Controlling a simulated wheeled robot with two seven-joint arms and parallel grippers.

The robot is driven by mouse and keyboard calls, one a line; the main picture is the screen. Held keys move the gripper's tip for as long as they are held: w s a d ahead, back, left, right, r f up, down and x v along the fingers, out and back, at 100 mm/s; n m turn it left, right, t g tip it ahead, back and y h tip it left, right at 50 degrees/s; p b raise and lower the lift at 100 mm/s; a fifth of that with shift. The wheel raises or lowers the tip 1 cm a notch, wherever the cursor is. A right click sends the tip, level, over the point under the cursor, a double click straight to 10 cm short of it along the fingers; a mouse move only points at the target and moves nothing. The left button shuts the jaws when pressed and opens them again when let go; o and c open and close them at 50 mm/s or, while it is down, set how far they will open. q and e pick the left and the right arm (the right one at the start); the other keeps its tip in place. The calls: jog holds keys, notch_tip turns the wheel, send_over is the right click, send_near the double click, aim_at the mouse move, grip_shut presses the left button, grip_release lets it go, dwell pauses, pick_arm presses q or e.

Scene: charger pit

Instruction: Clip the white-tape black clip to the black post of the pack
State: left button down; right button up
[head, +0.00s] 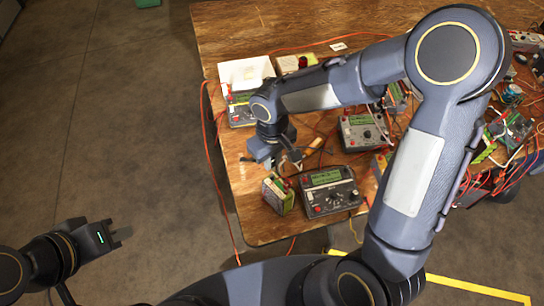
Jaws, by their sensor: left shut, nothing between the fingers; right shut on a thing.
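The pack (278,196), a small box with green and pale sides, stands near the front left of the table, just left of a grey charger (329,191). Its posts are too small to tell apart. My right gripper (288,162) is just above and behind the pack, apart from its top as far as I can see. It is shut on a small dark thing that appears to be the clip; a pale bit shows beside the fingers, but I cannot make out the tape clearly. My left gripper (122,234) is shut and empty, over the floor left of the table.
More chargers stand behind, one (363,132) right of my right forearm and one (241,108) by a white box (246,73). Red cables hang over the table's (250,226) left edge. Tangled cables crowd the right side. The floor (120,130) at left is clear.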

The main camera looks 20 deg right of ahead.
jog(key=shift+f+b, duration=1.15)
jog(key=shift+f, duration=0.6)
jog(key=shift+f+b, duration=0.25)
jog(key=shift+b, duration=0.25)
dwell(0.6)
dwell(0.3)
jog(key=o, duration=0.8)
jog(key=shift+o, duration=0.2)
jog(key=shift+o, duration=1)
jog(key=shift+r, duration=0.1)
jog(key=shift+r+p, duration=2.8)
jog(key=shift+r, duration=0.95)
